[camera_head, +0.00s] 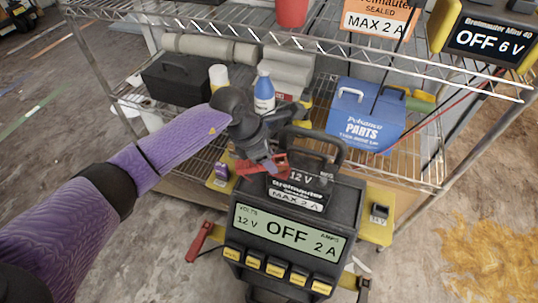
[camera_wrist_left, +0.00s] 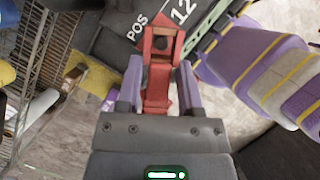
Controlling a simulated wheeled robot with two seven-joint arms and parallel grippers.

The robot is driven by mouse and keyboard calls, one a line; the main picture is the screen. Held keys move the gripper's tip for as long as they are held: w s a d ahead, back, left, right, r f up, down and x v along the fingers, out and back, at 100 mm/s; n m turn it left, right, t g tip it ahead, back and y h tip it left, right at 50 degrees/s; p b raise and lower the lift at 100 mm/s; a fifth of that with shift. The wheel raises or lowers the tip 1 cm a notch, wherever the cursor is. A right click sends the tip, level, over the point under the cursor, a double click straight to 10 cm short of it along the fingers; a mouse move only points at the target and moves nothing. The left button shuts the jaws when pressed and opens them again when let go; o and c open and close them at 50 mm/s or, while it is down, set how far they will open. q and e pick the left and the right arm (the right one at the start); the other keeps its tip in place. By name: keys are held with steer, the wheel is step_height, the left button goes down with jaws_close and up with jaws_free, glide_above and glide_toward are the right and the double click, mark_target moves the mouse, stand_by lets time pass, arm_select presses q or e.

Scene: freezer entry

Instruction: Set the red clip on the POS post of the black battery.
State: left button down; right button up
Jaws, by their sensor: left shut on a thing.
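The black battery (camera_head: 318,188) stands behind the charger, with a 12 V, MAX 2 A label on it. In the left wrist view its dark top (camera_wrist_left: 112,38) carries the letters POS. My left gripper (camera_head: 268,168) is over the left side of the battery, shut on the red clip (camera_head: 279,163). In the left wrist view the clip (camera_wrist_left: 158,92) lies between the two purple fingers, its far end beside the POS letters. A dark round spot shows within that end; I cannot tell whether it is the post. My right gripper is in neither view.
The charger (camera_head: 290,236) in front reads 12 V, OFF, 2 A. Another red handle (camera_head: 200,241) hangs at its left. A wire rack (camera_head: 440,160) behind holds a blue parts box (camera_head: 362,125), a black case (camera_head: 177,80) and a blue bottle (camera_head: 264,93).

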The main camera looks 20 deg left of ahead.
arm_select(q)
steer(key=shift+f+b, duration=0.3)
steer(key=shift+f, duration=0.2)
steer(key=shift+f+b, duration=0.4)
steer(key=shift+f, duration=0.15)
steer(key=shift+c, duration=0.8)
jaws_free()
steer(key=p+v, duration=0.4)
steer(key=v, duration=0.6)
